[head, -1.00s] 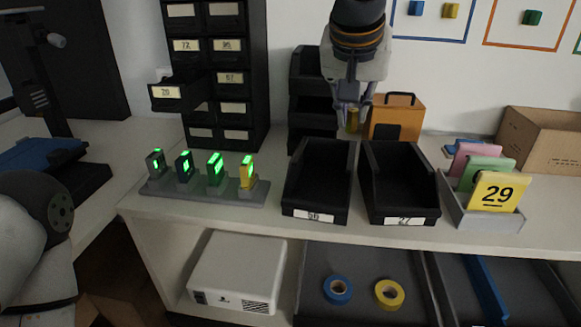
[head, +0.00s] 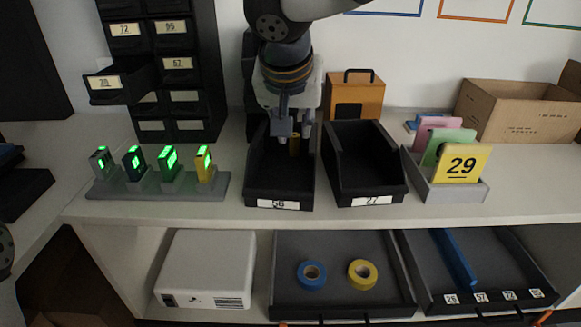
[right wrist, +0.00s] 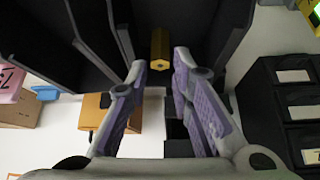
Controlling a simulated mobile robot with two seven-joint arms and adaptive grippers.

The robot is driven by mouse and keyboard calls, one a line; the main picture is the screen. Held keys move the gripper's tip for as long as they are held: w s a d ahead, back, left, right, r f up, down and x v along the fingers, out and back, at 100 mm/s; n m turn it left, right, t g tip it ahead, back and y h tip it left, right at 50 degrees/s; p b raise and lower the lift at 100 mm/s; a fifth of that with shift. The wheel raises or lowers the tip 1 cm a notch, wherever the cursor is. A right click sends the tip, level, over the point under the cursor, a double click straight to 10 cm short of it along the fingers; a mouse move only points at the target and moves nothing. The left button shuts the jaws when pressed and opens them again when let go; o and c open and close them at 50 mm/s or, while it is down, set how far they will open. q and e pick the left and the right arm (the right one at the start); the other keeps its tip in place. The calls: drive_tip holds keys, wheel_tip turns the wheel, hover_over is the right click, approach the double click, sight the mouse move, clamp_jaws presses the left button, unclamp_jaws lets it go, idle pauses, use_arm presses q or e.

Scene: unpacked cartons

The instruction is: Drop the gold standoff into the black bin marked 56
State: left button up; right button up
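The gold standoff (head: 294,145) is a small gold hex piece, just below my right gripper's fingertips and within the outline of the black bin marked 56 (head: 258,183). My right gripper (head: 294,130) is over the back part of that bin, pointing down. In the right wrist view, its fingers (right wrist: 160,65) are apart, with a visible gap on each side of the standoff (right wrist: 159,48). I cannot tell whether the standoff touches the bin's floor. My left gripper is out of view.
A black bin marked 27 (head: 390,184) stands just right of bin 56. A orange box (head: 356,98) is behind it. A grey holder with coloured cards (head: 450,188) is at right. A grey rack with several lit blocks (head: 150,190) is at left, before a drawer cabinet (head: 180,65).

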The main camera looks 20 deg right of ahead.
drive_tip(key=shift+o, duration=0.8)
drive_tip(key=shift+r, duration=0.1)
drive_tip(key=v, duration=1.2)
